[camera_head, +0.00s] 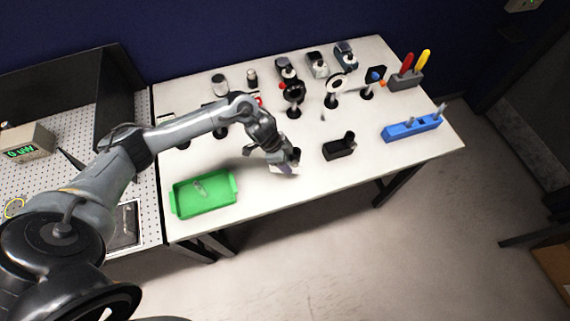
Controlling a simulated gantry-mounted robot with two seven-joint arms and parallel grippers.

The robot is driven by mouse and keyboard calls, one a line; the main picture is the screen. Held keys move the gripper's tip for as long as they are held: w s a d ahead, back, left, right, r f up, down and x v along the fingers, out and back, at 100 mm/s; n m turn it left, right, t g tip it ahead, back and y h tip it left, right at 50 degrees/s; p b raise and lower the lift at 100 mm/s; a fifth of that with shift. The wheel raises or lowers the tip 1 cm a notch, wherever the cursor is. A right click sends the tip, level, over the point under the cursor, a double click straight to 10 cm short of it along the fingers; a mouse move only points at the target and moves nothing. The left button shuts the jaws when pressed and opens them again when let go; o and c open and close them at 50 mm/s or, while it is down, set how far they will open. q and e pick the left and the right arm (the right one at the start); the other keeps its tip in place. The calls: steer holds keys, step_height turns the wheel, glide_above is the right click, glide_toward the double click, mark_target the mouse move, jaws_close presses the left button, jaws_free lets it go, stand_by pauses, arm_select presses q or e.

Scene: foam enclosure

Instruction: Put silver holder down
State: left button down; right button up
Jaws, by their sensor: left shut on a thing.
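My left gripper (291,160) is low over the front middle of the white table (330,185), between the green tray and a small black holder. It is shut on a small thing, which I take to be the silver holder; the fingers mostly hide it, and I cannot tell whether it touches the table. A pale, flat patch (284,169) shows just under the fingers. My right gripper is not in view.
The black holder (338,150) stands right of my gripper. Several optics on posts (334,92) stand behind. A blue block (411,127) and a tool stand (405,80) are at right.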

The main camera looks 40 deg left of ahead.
arm_select(q)
steer(key=shift+w+a+f, duration=0.1)
steer(key=shift+a+f, duration=0.05)
steer(key=shift+a, duration=0.25)
steer(key=shift+f, duration=2)
steer(key=shift+f, duration=0.15)
steer(key=shift+c, duration=1.8)
jaws_free()
steer(key=shift+f, duration=0.1)
steer(key=shift+a+r, duration=0.1)
steer(key=shift+r, duration=0.25)
steer(key=v, duration=1.1)
steer(key=shift+r+p, duration=0.25)
steer(key=shift+p, duration=0.05)
steer(key=shift+s, duration=0.25)
